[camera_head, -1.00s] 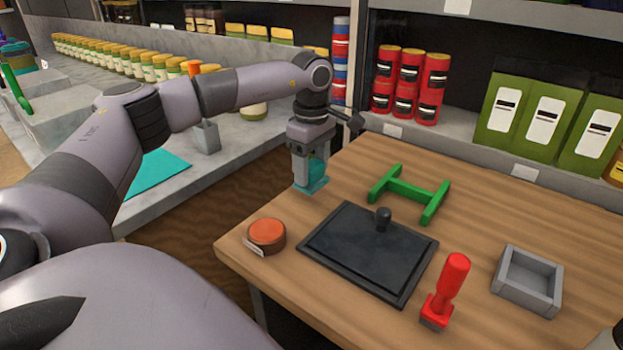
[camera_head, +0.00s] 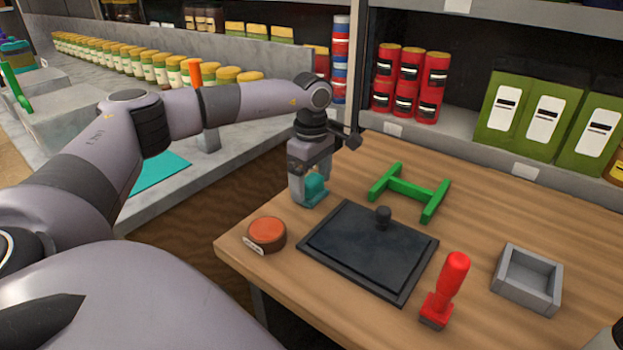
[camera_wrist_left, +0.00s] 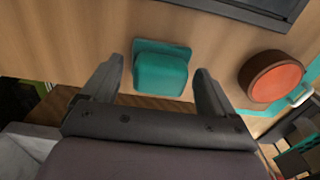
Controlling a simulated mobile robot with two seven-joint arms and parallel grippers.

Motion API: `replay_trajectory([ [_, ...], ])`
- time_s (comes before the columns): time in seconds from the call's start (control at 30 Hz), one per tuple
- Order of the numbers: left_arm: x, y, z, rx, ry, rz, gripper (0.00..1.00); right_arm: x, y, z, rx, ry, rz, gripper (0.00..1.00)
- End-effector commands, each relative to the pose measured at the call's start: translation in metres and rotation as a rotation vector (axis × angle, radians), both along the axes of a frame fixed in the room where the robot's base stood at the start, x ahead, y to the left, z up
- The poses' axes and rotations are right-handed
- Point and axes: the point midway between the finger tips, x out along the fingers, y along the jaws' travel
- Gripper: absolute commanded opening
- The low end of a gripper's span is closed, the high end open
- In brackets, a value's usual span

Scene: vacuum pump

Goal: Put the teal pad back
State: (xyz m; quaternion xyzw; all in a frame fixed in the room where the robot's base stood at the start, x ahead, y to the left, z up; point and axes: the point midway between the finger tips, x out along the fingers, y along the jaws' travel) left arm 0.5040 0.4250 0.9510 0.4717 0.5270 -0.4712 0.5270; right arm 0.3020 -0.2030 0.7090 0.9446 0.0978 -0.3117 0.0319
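The teal pad (camera_head: 316,187) is a rounded teal block on a flat teal base, at the left rear edge of the wooden table. In the left wrist view the pad (camera_wrist_left: 162,72) sits between the two fingers of my left gripper (camera_wrist_left: 160,66), with a narrow gap on each side. My left gripper (camera_head: 311,192) is open, points down and straddles the pad. In the head view its near finger hides part of the pad. The pad appears to rest on the wood.
An orange-topped round tin (camera_head: 267,233), a black tray (camera_head: 330,262) with a knob, a green H-shaped frame (camera_head: 410,190), a red-handled stamp (camera_head: 447,285) and a grey box (camera_head: 528,278) stand on the table. A flat teal mat (camera_head: 162,170) lies on the left counter.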

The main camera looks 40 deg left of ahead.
Motion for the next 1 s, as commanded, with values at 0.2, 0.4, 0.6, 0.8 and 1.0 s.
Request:
replay_trajectory([
  [0.2,0.001,0.0,0.016,-0.001,-0.003,0.0,0.88,0.0,0.0,0.0,0.0,0.0,0.0,0.43],
  [0.4,0.001,0.0,0.058,-0.001,-0.006,0.0,0.88,0.0,0.0,-0.004,0.0,0.0,0.0,0.43],
  [0.6,0.001,-0.001,0.098,-0.001,-0.003,-0.001,0.88,0.0,0.0,-0.005,0.0,0.0,0.0,0.43],
  [0.8,0.0,0.0,0.12,0.0,-0.001,-0.001,0.88,0.0,0.0,-0.006,0.0,0.0,0.0,0.43],
  [1.0,0.0,0.0,0.124,0.0,0.0,-0.001,0.88,0.0,0.0,-0.006,0.0,0.0,0.0,0.43],
])
